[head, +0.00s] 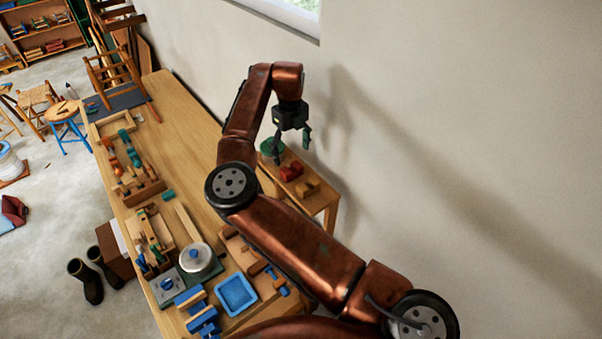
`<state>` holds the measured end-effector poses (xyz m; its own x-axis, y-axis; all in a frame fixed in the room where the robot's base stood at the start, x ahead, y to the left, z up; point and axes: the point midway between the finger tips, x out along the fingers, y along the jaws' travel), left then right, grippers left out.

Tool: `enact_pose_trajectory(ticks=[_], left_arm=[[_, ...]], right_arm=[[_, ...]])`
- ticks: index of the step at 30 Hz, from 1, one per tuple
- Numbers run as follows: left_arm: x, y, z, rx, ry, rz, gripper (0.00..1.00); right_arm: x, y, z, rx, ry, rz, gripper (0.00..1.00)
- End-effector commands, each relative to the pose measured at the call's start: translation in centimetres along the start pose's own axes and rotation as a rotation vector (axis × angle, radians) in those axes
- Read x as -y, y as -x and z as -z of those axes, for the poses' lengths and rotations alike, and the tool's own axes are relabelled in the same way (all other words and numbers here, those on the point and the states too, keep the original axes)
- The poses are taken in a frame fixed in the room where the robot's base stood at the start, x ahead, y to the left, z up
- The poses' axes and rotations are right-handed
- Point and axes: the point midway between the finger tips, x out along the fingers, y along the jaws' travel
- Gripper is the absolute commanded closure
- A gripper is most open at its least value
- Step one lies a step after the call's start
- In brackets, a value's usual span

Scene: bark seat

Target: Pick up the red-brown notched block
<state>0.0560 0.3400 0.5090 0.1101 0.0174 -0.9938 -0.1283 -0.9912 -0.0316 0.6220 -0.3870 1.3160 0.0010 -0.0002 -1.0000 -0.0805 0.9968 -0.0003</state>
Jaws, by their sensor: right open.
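A red block with a notched top, likely the red-brown notched block (291,172), sits on a small wooden side table (326,202) by the wall. My right gripper (292,152) hangs above the side table with its fingers pointing down. Its fingers are apart with nothing between them, and it shows just above the red block in the picture. I cannot tell the exact height gap. My left gripper is not in view.
A tan notched block (307,188) stands close beside the red one. A green round thing (272,147) is at the table's far end. The long workbench (178,110) holds tools, a pot (196,258) and a blue tray (236,294). The wall is close on the right.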

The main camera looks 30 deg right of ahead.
Motion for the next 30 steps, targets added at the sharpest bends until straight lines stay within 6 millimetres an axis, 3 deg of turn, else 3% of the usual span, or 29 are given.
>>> enact_pose_trajectory(ticks=[6,15,22,30], left_arm=[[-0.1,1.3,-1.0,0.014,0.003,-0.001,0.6],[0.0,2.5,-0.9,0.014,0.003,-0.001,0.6],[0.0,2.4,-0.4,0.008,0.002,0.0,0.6],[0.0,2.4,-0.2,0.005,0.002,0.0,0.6]], right_arm=[[-0.1,-2.2,0.1,-0.003,-0.001,-0.003,0.25],[-0.1,-5.9,0.1,-0.001,-0.003,0.0,0.25],[-0.1,-6.2,0.1,-0.001,-0.003,-0.001,0.25],[-0.1,-6.2,0.1,-0.001,-0.003,-0.001,0.43]])
